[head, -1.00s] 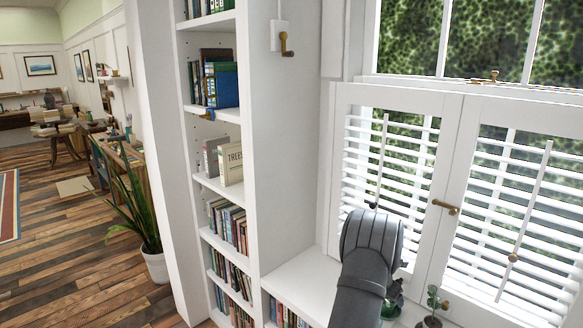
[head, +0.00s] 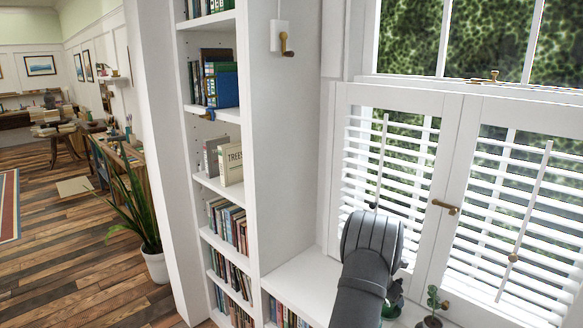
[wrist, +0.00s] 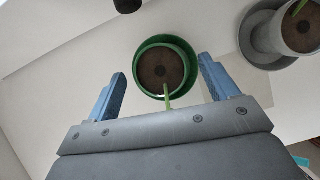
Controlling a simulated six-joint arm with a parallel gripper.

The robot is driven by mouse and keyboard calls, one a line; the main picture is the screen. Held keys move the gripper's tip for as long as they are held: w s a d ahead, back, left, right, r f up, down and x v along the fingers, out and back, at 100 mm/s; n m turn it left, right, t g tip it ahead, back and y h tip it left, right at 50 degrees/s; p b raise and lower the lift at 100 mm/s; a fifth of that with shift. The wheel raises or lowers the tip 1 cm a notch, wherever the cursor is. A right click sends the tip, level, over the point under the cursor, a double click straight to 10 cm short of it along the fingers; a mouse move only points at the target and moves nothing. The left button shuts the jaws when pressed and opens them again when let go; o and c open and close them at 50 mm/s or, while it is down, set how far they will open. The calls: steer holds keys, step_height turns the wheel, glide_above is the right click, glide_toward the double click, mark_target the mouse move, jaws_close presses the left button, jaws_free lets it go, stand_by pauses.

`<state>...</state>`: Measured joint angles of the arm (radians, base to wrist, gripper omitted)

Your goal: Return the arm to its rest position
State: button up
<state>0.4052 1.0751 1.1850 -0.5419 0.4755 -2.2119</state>
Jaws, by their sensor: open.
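My gripper (wrist: 161,92) shows in the wrist view with its two blue fingers spread apart, open and empty. A green pot with dark soil (wrist: 163,70) lies in view between and beyond the fingertips, with a green stem across its near edge. I cannot tell how far the fingers are above it. In the head view my grey arm reaches up in front of the shutters, and the gripper itself is hidden behind it. The green pot (head: 392,308) shows partly there, just right of my arm.
A second potted plant (head: 433,308) stands to the right on the white sill; its grey pot shows in the wrist view (wrist: 299,30). White shutters (head: 395,190) with a brass latch (head: 445,207) stand behind. A tall bookcase (head: 285,130) rises left of my arm.

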steer(key=v, duration=1.5)
steer(key=x, duration=1.7)
steer(key=shift+d+f, duration=0.1)
steer(key=shift+f, duration=0.2)
step_height(320, 180, up, 4)
steer(key=shift+r, duration=0.1)
steer(key=s+d+r+m+g, duration=0.1)
steer(key=s+d+r+m, duration=0.2)
steer(key=s+d+r, duration=0.3)
steer(key=s+r, duration=0.1)
steer(key=s, duration=0.2)
steer(key=shift+s+h, duration=0.4)
steer(key=shift+d, duration=0.1)
